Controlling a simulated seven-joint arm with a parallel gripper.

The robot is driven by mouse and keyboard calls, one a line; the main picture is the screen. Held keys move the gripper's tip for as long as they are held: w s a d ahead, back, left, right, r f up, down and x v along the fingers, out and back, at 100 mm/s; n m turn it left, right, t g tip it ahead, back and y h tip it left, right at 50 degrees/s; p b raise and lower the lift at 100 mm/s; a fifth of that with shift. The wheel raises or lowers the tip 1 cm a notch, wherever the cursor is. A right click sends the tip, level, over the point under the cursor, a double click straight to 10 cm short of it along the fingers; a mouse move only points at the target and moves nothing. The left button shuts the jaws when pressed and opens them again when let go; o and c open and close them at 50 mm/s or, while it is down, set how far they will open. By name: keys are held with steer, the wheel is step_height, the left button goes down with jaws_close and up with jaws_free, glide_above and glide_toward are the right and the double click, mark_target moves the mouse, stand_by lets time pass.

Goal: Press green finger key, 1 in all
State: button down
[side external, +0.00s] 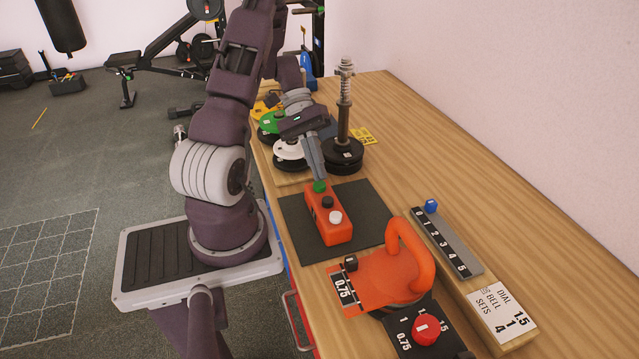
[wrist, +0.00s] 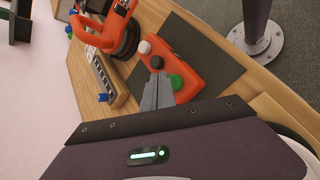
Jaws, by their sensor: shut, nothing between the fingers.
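An orange block with finger keys (side external: 318,225) lies on a dark mat. It carries a green key (side external: 319,186) at its far end, a black key (side external: 327,202) in the middle and a white key (side external: 336,217) at the near end. My gripper (side external: 318,178) is shut and empty, pointing down at the green key's end. In the wrist view the fingertips (wrist: 160,76) show close beside the green key (wrist: 177,82), partly covering the block. I cannot tell whether they touch the key.
The dark mat (side external: 294,212) has bare room around the block. An orange handled weight (side external: 377,275) and a red knob (side external: 426,329) stand nearer the camera. A black plate stack with a post (side external: 343,152) and green and white plates (side external: 289,150) stand behind. A numbered strip (side external: 447,242) lies right.

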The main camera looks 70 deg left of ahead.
mark_target(330, 196)
steer(key=shift+r, duration=0.2)
steer(key=shift+r, duration=2.55)
steer(key=d+r+m+g+y, duration=0.1)
steer(key=d+r+m+y, duration=0.4)
steer(key=d+r, duration=0.6)
steer(key=s+d+r+m+t+y, duration=0.3)
steer(key=s+d+m+t+y, duration=0.1)
steer(key=d, duration=0.5)
steer(key=shift+s+d+r+m+t, duration=0.3)
steer(key=shift+s+m+t, duration=0.4)
steer(key=shift+s, duration=0.4)
